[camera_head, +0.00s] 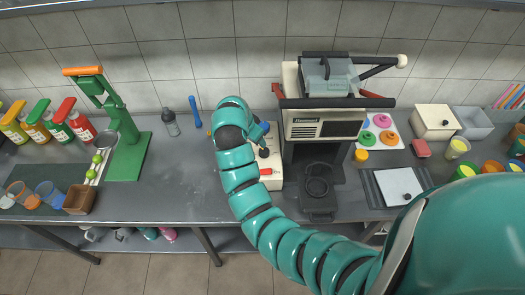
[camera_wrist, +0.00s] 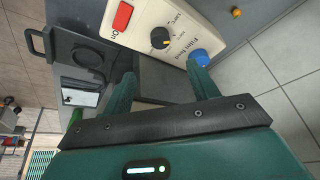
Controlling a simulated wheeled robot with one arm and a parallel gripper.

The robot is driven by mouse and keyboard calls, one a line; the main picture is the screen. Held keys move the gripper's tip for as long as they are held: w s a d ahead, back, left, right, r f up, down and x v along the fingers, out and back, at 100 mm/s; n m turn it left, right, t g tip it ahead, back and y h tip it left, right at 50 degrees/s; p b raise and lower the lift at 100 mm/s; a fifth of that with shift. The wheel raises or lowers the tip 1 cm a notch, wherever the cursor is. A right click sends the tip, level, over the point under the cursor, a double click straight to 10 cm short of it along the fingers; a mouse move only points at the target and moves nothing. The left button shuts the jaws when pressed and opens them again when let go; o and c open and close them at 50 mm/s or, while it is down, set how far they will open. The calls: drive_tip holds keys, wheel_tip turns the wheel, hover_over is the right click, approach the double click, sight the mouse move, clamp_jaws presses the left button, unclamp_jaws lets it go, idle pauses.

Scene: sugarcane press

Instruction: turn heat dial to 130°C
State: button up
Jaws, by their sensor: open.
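The cream control panel (camera_wrist: 140,20) fills the top of the wrist view, tilted in the picture. It carries a black dial (camera_wrist: 160,38) with an orange mark and small printed labels around it, too blurred to read surely. A red switch (camera_wrist: 122,17) marked "On" is to its left and a blue knob (camera_wrist: 199,58) to its right. My gripper (camera_wrist: 163,85) is open and empty, its two green fingers apart below the dial. The right finger lies close to the blue knob in the picture; contact cannot be told. In the head view my arm partly covers the panel (camera_head: 271,183).
The press machine (camera_head: 325,128) stands just right of the panel. A green hand juicer (camera_head: 128,150) and bottles (camera_head: 80,125) are at the left. A white board (camera_head: 398,186) and several cups and boxes are at the right. The counter left of my arm is mostly clear.

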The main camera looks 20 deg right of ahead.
drive_tip(key=b, duration=0.4)
hover_over(264, 151)
drive_tip(key=s+a, duration=0.2)
drive_tip(key=f, duration=0.8)
drive_tip(key=shift+w+f, duration=0.2)
drive_tip(key=shift+f, duration=0.05)
drive_tip(key=shift+w+d+f+p, duration=0.15)
drive_tip(key=shift+w+d+p, duration=0.1)
drive_tip(key=shift+p, duration=0.45)
drive_tip(key=shift+p+x, duration=0.9)
drive_tip(key=shift+x, duration=1.4)
drive_tip(key=shift+a+f, duration=0.1)
drive_tip(key=shift+a, duration=0.05)
drive_tip(key=shift+c, duration=0.5)
drive_tip(key=c, duration=0.9)
